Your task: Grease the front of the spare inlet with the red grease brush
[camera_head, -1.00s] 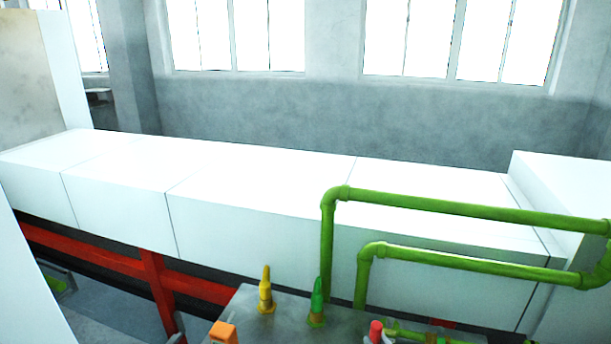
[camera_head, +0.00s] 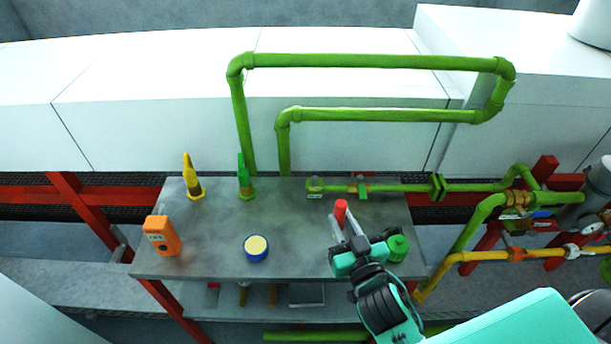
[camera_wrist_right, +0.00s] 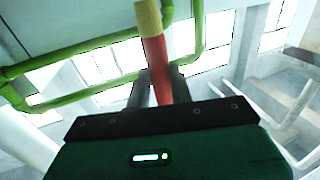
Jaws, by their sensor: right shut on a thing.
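The red grease brush (camera_head: 341,211) is in my right gripper (camera_head: 347,228), above the right part of the grey bench. In the right wrist view the two fingers are shut on its red handle (camera_wrist_right: 157,68), and a yellowish tip (camera_wrist_right: 147,17) points away from the palm. The brush touches nothing else that I can see. A short green pipe ends in a fitting (camera_head: 315,188) at the back of the bench, behind and left of the brush; it may be the spare inlet, but I cannot be sure. My left gripper is not in view.
Green pipes (camera_head: 370,61) rise behind. The bench's middle is clear.

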